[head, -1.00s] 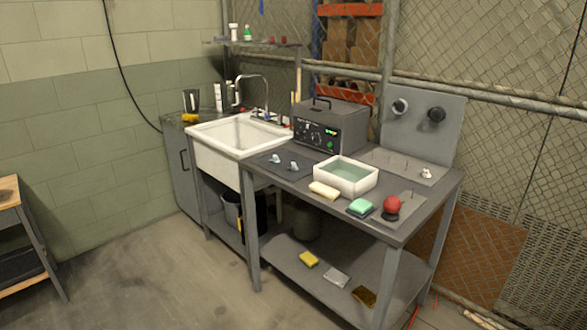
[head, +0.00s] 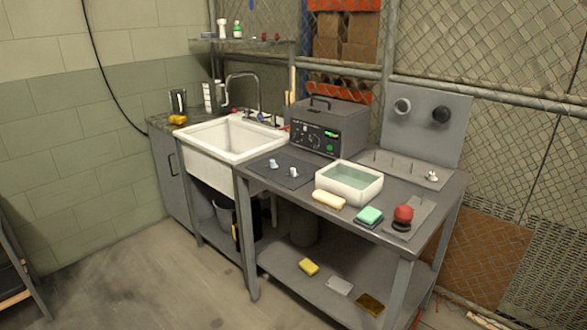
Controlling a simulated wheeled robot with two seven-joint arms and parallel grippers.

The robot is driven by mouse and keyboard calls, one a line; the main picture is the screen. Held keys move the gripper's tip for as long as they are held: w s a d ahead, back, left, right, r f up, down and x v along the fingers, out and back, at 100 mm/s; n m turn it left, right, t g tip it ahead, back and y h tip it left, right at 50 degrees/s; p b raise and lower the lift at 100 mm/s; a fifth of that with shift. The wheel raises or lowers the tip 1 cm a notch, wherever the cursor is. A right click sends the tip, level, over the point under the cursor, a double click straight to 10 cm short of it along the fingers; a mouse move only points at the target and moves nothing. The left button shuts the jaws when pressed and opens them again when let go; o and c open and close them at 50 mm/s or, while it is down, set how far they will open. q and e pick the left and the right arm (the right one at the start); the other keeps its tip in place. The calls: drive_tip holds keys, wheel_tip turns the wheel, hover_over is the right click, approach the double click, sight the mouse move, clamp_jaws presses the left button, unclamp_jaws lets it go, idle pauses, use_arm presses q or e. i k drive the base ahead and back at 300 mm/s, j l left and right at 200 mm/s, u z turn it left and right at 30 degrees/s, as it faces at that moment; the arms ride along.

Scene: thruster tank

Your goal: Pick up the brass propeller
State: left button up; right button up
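I cannot make out a clearly brass-coloured propeller. Two small pale shapes, perhaps propellers, sit on a dark mat (head: 282,179) on the bench: one pale piece (head: 273,164) at the back left and another pale piece (head: 294,173) to its right. A small whitish piece (head: 432,176) sits on the grey plate with upright pegs (head: 385,166) at the right of the bench. They are too small to tell their metal. Neither of my grippers is in view.
A sink (head: 230,142) adjoins at left. The floor in front is clear.

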sight(292, 174)
drive_tip(key=i+j+z, duration=0.1)
drive_tip(key=i+j, duration=0.25)
drive_tip(key=i+j+z, duration=0.15)
drive_tip(key=i+j, duration=0.15)
drive_tip(key=j, duration=0.2)
drive_tip(key=i+j+z, duration=0.1)
drive_tip(key=i+j, duration=0.25)
drive_tip(key=i+j+z, duration=0.15)
drive_tip(key=j, duration=0.45)
drive_tip(key=i+j+z, duration=0.1)
drive_tip(key=i+j, duration=0.3)
drive_tip(key=i+j+z, duration=0.1)
drive_tip(key=j, duration=0.55)
drive_tip(key=i+j+z, duration=0.15)
drive_tip(key=i+j, duration=0.2)
drive_tip(key=j, duration=0.25)
drive_tip(key=i+j+z, duration=0.1)
drive_tip(key=j, duration=0.45)
drive_tip(key=i, duration=0.1)
